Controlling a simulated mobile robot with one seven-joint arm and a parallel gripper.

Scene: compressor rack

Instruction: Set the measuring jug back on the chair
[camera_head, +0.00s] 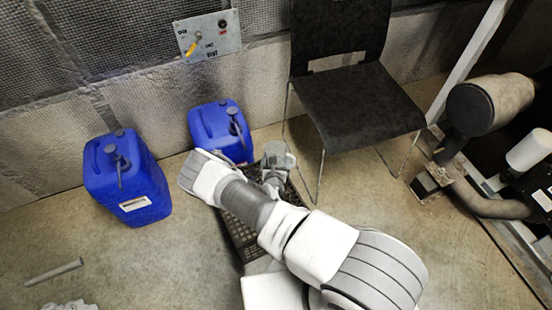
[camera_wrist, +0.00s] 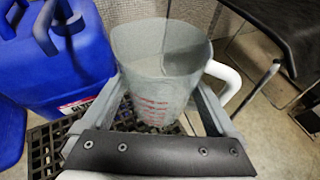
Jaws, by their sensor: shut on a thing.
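The measuring jug (camera_wrist: 165,75) is clear grey with red markings and a white handle on its right in the wrist view. My gripper (camera_wrist: 165,110) is shut on it, with one finger on each side of its body. In the head view the jug (camera_head: 278,155) shows just past my gripper (camera_head: 272,178), partly hidden by my arm. The black chair (camera_head: 358,100) stands against the wall at the upper right of the jug. Its seat is bare. The chair's edge also shows at the upper right of the wrist view (camera_wrist: 285,28).
A dark perforated crate (camera_head: 238,235) is below my arm. Two blue canisters stand left, one by the wall (camera_head: 205,125) and one nearer (camera_head: 128,185). Pipework (camera_head: 490,205) is right of the chair. A short grey tube (camera_head: 55,271) lies on the floor at lower left.

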